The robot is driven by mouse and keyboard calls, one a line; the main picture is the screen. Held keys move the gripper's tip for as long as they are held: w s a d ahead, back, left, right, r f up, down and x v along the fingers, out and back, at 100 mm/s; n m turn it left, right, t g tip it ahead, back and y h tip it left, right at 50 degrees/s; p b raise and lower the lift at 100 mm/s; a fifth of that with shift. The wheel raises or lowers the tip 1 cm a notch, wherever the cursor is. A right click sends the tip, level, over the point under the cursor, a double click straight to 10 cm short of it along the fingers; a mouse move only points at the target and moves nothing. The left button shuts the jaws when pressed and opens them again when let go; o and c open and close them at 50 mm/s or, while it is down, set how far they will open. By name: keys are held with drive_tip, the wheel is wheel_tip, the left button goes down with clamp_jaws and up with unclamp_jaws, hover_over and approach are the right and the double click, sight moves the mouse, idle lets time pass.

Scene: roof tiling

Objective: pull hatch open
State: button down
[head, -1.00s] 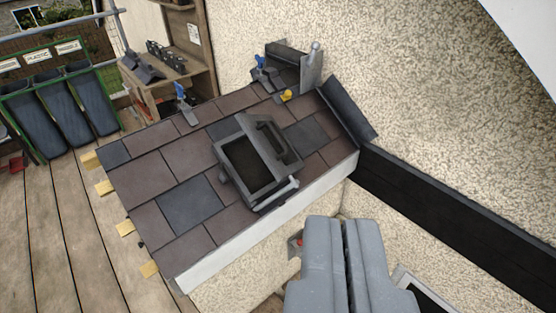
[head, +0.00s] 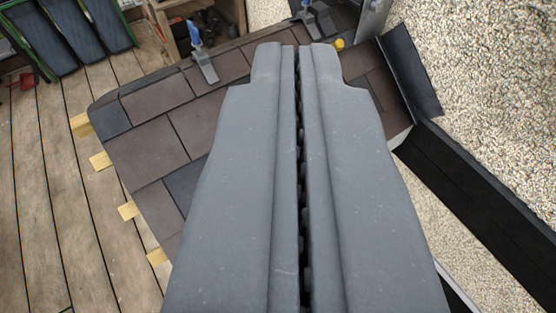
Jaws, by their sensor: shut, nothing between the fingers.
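My gripper (head: 303,48) is shut and empty. It fills the middle of the view and reaches up over the small tiled roof (head: 146,161). The hatch is hidden behind my gripper, so its lid cannot be seen. Whether the gripper touches the hatch cannot be told. Brown and dark grey tiles show on both sides of the gripper.
Blue-handled tools (head: 197,50) lie on the upper roof, with a yellow item (head: 339,44) near the top. A dark upright strip (head: 409,76) edges the right side by the pebbled wall (head: 500,110).

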drive_tip(key=w+f+n+g+h, duration=0.2)
drive_tip(key=w+f+g+h, duration=0.15)
drive_tip(key=f, duration=0.65)
drive_tip(key=w+f+n+g+h, duration=0.25)
drive_tip(key=w+f, duration=0.25)
drive_tip(key=f, duration=0.5)
drive_tip(key=w+f+n+g+h, duration=0.2)
drive_tip(key=w+f+n+h, duration=0.15)
drive_tip(key=f, duration=0.65)
drive_tip(key=w+a+f+n+t+h, duration=0.1)
drive_tip(key=w+a+f+n+h, duration=0.15)
drive_tip(key=f+n, duration=0.35)
drive_tip(key=w+a+f+n+t+h, duration=0.15)
drive_tip(key=a+f+n+h, duration=0.25)
drive_tip(key=f, duration=0.4)
drive_tip(key=b+x, duration=0.2)
drive_tip(key=x, duration=0.7)
drive_tip(key=shift+d, duration=0.45)
drive_tip(key=shift+w+r, duration=0.15)
